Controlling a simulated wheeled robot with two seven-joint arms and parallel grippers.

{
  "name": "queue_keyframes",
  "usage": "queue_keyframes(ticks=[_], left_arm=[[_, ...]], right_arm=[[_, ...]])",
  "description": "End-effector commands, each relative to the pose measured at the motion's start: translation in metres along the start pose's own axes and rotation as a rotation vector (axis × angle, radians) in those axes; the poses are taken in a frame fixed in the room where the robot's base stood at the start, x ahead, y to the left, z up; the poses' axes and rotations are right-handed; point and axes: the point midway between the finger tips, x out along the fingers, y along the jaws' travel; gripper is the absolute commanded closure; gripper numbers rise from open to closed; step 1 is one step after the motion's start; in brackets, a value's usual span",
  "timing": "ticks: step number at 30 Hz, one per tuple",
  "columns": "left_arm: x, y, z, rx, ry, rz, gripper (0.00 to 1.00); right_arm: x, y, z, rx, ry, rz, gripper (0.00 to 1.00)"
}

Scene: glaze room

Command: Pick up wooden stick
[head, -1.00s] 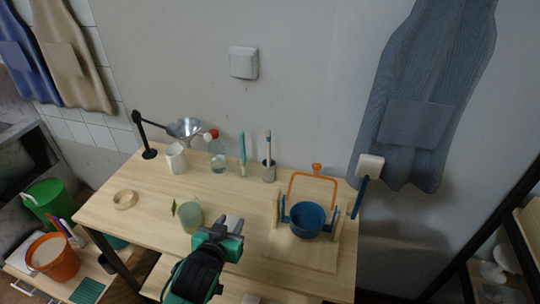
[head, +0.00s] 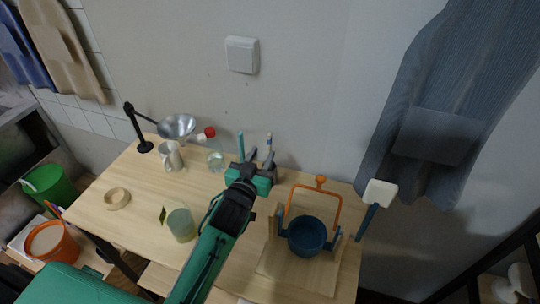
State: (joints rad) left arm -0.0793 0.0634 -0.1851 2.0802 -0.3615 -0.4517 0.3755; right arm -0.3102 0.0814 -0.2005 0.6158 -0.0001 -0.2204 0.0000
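A thin wooden stick with a blue band near its top (head: 269,138) stands upright at the back of the table. Its lower part and the metal cup that held it in the earlier view are mostly hidden behind my gripper. The stick shows just beyond the fingers, near the right one. I cannot tell whether they touch it. My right gripper is out of view.
A blue pot in an orange-handled frame (head: 307,235) stands at right. A greenish cup (head: 181,225) is in front.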

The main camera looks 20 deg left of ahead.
Motion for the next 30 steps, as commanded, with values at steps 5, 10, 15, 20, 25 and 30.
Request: queue_keyframes(ticks=[5, 10, 15, 20, 25, 30], left_arm=[[0.028, 0.000, -0.002, 0.001, 0.000, -0.001, 0.65], [0.038, 0.000, -0.001, 0.000, 0.000, 0.000, 0.65], [0.052, 0.000, -0.003, -0.001, -0.002, -0.001, 0.65], [0.074, -0.001, -0.003, 0.000, -0.001, -0.001, 0.65], [0.088, 0.000, -0.001, -0.001, -0.001, 0.000, 0.65], [0.089, 0.000, 0.001, -0.001, -0.002, 0.000, 0.65]], right_arm=[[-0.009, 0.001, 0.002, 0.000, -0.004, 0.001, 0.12], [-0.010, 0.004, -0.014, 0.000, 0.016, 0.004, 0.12], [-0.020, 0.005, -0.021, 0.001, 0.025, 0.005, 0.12], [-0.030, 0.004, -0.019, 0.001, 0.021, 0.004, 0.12], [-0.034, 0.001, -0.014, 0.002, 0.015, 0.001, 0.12], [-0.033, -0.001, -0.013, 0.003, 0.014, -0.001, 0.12]])
